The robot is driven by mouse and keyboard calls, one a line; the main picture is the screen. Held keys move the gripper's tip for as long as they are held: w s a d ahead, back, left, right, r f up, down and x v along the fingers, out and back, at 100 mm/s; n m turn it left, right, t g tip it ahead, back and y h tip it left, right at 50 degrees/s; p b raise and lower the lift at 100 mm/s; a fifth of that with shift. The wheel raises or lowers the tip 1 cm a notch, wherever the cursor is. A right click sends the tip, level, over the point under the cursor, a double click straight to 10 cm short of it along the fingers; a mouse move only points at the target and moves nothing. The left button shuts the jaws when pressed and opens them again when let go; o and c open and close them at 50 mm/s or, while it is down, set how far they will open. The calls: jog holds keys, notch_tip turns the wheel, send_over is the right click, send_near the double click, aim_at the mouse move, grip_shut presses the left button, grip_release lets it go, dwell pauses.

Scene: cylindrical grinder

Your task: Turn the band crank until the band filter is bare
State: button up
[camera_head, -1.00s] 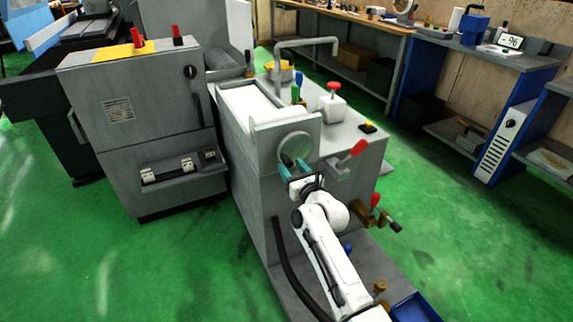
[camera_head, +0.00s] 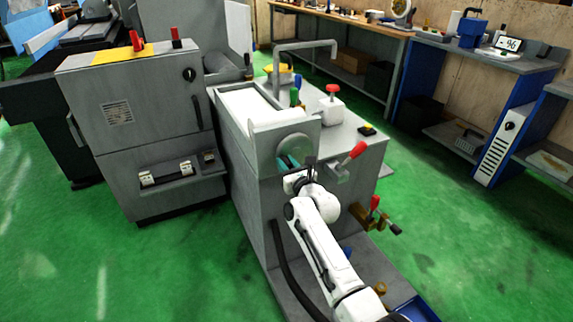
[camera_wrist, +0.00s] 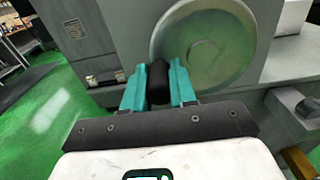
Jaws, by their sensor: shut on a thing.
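The band crank is a grey disc (camera_head: 293,147) on the front end of the grey machine, with a dark handle. In the wrist view the disc (camera_wrist: 208,50) fills the upper middle, and the black handle (camera_wrist: 159,82) stands between the teal fingers. My gripper (camera_wrist: 160,88) is shut on this handle, at the lower left part of the disc. In the head view my gripper (camera_head: 287,162) is partly hidden by my white arm. The band filter, a white band (camera_head: 248,103), lies in the long tray on top of the machine and still looks white along its visible length.
A red lever (camera_head: 352,154) sticks out right of the disc. A brass valve with a red handle (camera_head: 374,204) juts out lower right. A black hose (camera_head: 287,265) hangs down the machine's front. A grey cabinet (camera_head: 145,125) stands at left. Green floor is free on both sides.

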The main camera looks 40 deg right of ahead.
grip_shut()
jog(key=shift+f, duration=0.1)
